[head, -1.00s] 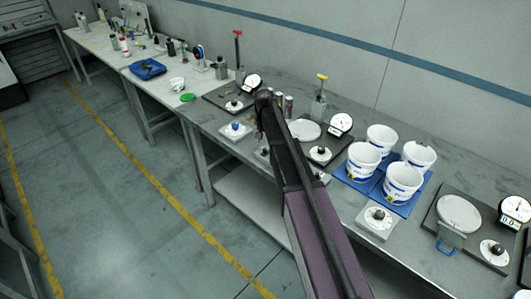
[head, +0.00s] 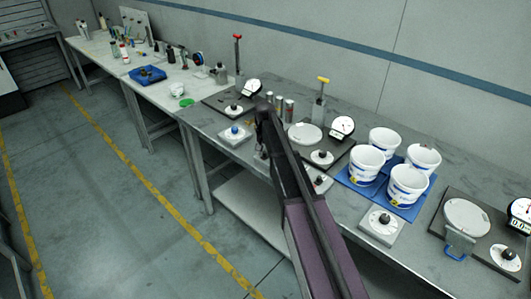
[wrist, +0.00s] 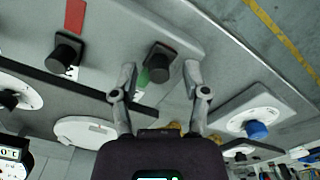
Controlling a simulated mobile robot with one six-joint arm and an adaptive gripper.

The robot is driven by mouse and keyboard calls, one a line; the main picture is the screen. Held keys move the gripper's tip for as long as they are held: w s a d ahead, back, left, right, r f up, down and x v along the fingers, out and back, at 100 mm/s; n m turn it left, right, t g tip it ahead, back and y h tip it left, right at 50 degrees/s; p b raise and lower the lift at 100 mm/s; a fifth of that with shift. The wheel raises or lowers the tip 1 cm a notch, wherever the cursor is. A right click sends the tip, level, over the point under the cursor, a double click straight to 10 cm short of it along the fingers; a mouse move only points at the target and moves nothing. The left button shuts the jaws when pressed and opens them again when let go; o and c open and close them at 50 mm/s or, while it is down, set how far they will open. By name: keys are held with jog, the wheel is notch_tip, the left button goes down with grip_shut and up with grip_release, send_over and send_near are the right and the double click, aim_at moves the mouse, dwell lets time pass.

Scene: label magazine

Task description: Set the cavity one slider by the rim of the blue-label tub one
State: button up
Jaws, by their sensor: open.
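In the wrist view my gripper (wrist: 160,75) is open, its two fingers on either side of a black slider knob (wrist: 162,62). A green mark (wrist: 143,78) lies beside this knob. Another black knob (wrist: 67,50) sits farther left, with a red mark (wrist: 75,15) above it. I cannot tell whether the fingers touch the knob, or which slider is cavity one. In the head view, several white tubs with blue labels, one of them a front tub (head: 407,184), stand on a blue mat (head: 347,178). My arm hides much of the slider area there.
A blue-knobbed dial plate (head: 236,133) lies left of my arm; its blue knob shows in the wrist view (wrist: 257,129). A black-knobbed dial plate (head: 381,223) sits before the tubs. A yellow-handled post (head: 321,100) and round gauge (head: 341,127) stand behind.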

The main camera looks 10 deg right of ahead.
grip_shut()
jog(key=shift+w+d, duration=0.6)
jog(key=shift+d, duration=0.2)
jog(key=shift+w+d, duration=0.6)
jog(key=shift+d, duration=0.15)
grip_release()
jog(key=s+a+n, duration=0.2)
jog(key=s+n, duration=0.2)
jog(key=s, duration=2.7)
jog(key=shift+s+a, duration=0.35)
